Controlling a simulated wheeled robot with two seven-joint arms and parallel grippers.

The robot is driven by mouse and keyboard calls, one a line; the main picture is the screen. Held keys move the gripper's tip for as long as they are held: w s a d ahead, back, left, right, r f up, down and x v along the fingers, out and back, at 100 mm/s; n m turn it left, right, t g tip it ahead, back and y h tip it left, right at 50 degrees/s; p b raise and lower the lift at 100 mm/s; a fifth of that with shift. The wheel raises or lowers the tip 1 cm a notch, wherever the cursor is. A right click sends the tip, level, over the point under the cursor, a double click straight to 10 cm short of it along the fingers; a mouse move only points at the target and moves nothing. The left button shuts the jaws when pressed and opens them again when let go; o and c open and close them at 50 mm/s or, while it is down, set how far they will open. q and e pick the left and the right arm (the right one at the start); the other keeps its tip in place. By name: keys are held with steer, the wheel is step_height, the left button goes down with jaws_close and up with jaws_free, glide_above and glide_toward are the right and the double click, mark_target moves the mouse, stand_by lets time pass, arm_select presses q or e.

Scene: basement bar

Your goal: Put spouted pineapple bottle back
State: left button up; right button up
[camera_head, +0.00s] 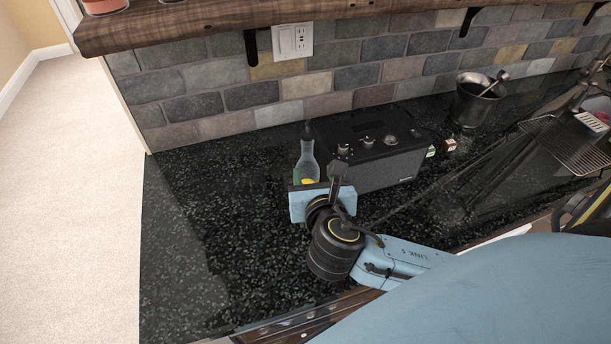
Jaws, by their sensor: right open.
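A clear bottle with a dark spout (307,160) and a yellow patch low on its side stands upright on the dark speckled counter, left of a black box-shaped appliance. My right gripper (309,184) is open in front of the bottle, and its light-blue body hides the bottle's base. I cannot tell whether the bottle is between its fingers or touches them. My right arm reaches in from the right. My left gripper is not in view.
The black appliance (375,150) with knobs stands close to the right of the bottle. A metal bucket (472,100) and small boxes (449,146) are farther right. A wooden shelf (200,28) overhangs the brick wall. The counter (215,220) is clear at left.

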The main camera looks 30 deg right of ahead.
mark_target(308, 157)
steer(key=x, duration=0.9)
steer(key=shift+w+f, duration=0.1)
steer(key=shift+w, duration=0.3)
jaws_close()
